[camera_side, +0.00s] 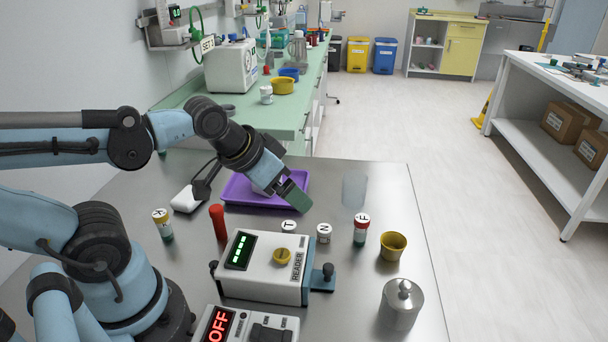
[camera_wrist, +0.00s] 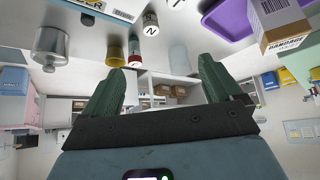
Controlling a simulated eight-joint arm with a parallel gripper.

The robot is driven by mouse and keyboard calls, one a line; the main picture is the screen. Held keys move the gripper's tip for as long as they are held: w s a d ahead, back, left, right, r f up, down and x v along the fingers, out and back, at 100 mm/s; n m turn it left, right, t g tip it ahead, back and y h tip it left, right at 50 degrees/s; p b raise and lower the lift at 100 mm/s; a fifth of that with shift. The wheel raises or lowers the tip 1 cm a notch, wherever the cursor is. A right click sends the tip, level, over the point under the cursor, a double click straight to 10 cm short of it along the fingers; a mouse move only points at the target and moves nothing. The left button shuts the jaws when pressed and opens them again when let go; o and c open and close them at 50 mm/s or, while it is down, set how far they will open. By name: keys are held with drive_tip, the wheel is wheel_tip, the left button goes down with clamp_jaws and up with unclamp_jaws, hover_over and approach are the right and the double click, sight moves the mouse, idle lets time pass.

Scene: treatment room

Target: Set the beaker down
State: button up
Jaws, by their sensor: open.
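The beaker (camera_side: 355,190) is a clear, pale, see-through cup. It stands upright on the steel table, toward the back right in the side view. In the wrist view the beaker (camera_wrist: 178,57) shows faintly near the top middle, inside the gap between the fingers as pictured. My gripper (camera_side: 297,204) has green fingers and hangs low over the table, left of the beaker and apart from it. In the wrist view the fingers of my gripper (camera_wrist: 155,78) are spread wide with nothing between them.
A purple tray (camera_side: 235,191) lies behind my gripper; a bandage box (camera_wrist: 284,22) shows by it. A red-capped vial (camera_side: 361,231), yellow cup (camera_side: 393,246), metal canister (camera_side: 401,304) and reader (camera_side: 262,270) stand in front. The table right of the beaker is clear.

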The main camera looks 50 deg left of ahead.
drive_tip(key=shift+w, duration=0.1)
drive_tip(key=w+a+r+n+g, duration=0.2)
drive_tip(key=w+r+n+g, duration=0.25)
drive_tip(key=w, duration=0.75)
drive_tip(key=n+g, duration=0.3)
approach(354, 190)
drive_tip(key=w+a+f, duration=0.1)
drive_tip(key=w+a, duration=0.1)
drive_tip(key=shift+m, duration=0.25)
drive_tip(key=f, duration=0.5)
drive_tip(key=shift+s+a+f, duration=0.15)
drive_tip(key=shift+a+f, duration=0.05)
drive_tip(key=shift+f, duration=0.2)
drive_tip(key=shift+d+f, duration=0.2)
drive_tip(key=shift+f, duration=2.55)
drive_tip(key=c, duration=1.1)
